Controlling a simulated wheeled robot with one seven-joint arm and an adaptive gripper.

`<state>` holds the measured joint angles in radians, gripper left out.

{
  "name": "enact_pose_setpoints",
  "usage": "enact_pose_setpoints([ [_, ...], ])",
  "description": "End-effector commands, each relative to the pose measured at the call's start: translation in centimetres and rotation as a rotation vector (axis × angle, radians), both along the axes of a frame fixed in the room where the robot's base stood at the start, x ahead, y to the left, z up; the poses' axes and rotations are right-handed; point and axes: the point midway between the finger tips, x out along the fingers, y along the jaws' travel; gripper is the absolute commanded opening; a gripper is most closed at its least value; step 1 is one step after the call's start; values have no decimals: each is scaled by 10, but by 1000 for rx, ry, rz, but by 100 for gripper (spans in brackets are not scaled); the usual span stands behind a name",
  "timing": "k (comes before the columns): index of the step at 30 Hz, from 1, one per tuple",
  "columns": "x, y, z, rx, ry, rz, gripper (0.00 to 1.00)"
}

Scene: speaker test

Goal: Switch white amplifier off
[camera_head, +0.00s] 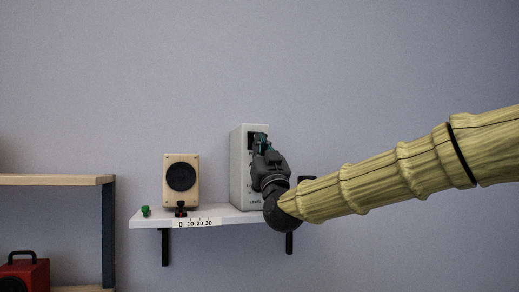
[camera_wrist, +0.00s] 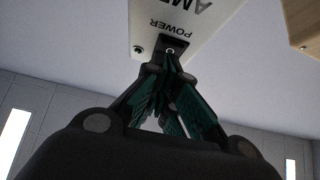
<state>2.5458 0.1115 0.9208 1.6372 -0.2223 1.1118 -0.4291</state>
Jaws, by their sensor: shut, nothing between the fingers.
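The white amplifier (camera_head: 238,175) stands upright on a white wall shelf in the head view. Its lower front shows the label LEVEL. In the wrist view the amplifier (camera_wrist: 222,28) appears upside down with the label POWER beside a dark switch plate (camera_wrist: 180,44). My gripper (camera_head: 261,137) is in front of the amplifier's upper front. In the wrist view my gripper (camera_wrist: 168,58) has its fingertips together at the switch plate. I cannot tell whether they touch it. A small bright round tip shows at the fingertips. The switch's position is mostly hidden by the fingers.
A wooden speaker (camera_head: 181,181) stands left of the amplifier on the white shelf (camera_head: 150,220), behind a 0 to 30 scale (camera_head: 196,223). A small green item (camera_head: 145,211) lies at the shelf's left end. A wooden rack (camera_head: 60,180) with a red box (camera_head: 25,272) is further left.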

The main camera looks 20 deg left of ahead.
Motion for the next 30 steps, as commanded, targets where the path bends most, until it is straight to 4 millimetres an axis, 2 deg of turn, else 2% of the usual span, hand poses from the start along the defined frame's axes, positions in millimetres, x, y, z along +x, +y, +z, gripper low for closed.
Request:
enact_pose_setpoints([
  [8,-20,-13,-11,0,0,8,0],
  [15,-42,-30,-49,-1,2,6,0],
  [21,-58,-41,-73,-1,2,6,0],
  [30,-68,-48,-86,0,1,6,0],
])
